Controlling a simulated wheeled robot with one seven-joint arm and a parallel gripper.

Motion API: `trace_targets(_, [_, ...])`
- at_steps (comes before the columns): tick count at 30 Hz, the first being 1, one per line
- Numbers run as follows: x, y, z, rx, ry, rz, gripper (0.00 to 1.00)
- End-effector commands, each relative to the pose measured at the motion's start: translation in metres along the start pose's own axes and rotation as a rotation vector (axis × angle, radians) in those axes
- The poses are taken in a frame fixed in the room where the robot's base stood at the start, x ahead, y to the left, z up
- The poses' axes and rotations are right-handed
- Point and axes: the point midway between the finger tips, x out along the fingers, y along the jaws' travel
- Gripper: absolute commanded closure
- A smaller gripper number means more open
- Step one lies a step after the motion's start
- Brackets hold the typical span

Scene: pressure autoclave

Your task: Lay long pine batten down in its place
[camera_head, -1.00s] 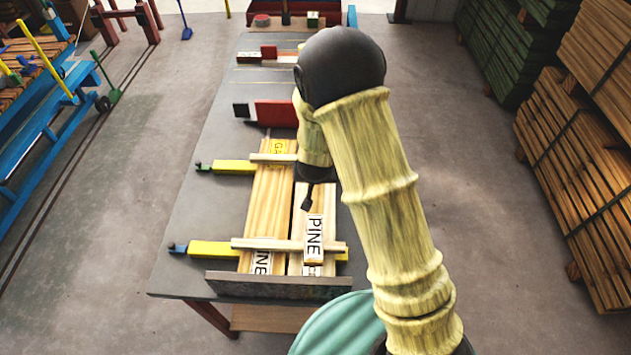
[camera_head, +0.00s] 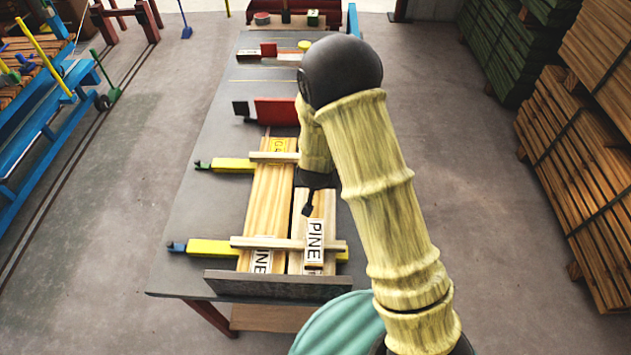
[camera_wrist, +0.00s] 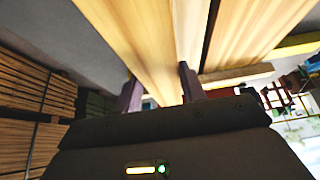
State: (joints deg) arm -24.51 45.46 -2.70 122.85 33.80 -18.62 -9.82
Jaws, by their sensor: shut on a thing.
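My gripper (camera_head: 308,204) is shut on a pale batten with a white PINE label (camera_head: 316,241). In the wrist view the batten (camera_wrist: 150,45) runs between the two fingers of my gripper (camera_wrist: 159,88). In the head view the batten lies lengthwise over the right-hand board and passes above the near cross strip (camera_head: 270,243). I cannot tell whether it touches what is below. A wider pine board (camera_head: 266,205) lies flat beside it on the left. My arm hides the far part of the held batten.
A far cross strip (camera_head: 275,157) spans the boards. Yellow bars (camera_head: 210,248) stick out at the left. A dark upright plate (camera_head: 280,285) stands at the table's near edge, and a red block (camera_head: 276,111) lies beyond the boards. The grey table (camera_head: 195,215) is clear on the left.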

Motion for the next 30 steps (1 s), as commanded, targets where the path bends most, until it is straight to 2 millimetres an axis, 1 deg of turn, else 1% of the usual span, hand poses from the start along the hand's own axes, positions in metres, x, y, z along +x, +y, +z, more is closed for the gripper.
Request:
trace_targets(1, [0.000, 0.000, 0.000, 0.000, 0.000, 0.000, 0.55])
trace_targets(3, [0.000, 0.000, 0.000, 0.000, 0.000, 0.000, 0.42])
trace_targets(4, [0.000, 0.000, 0.000, 0.000, 0.000, 0.000, 0.38])
trace_targets(13, [-0.001, 0.001, -0.001, 0.002, 0.000, 0.001, 0.38])
trace_targets(17, [-0.008, 0.001, -0.005, 0.003, 0.001, 0.001, 0.38])
trace_targets(19, [-0.014, 0.001, -0.009, 0.003, 0.001, 0.001, 0.38])
trace_targets(23, [-0.030, 0.000, -0.007, 0.001, 0.002, -0.001, 0.38])
trace_targets(30, [-0.073, 0.000, -0.007, 0.000, 0.003, -0.002, 0.38])
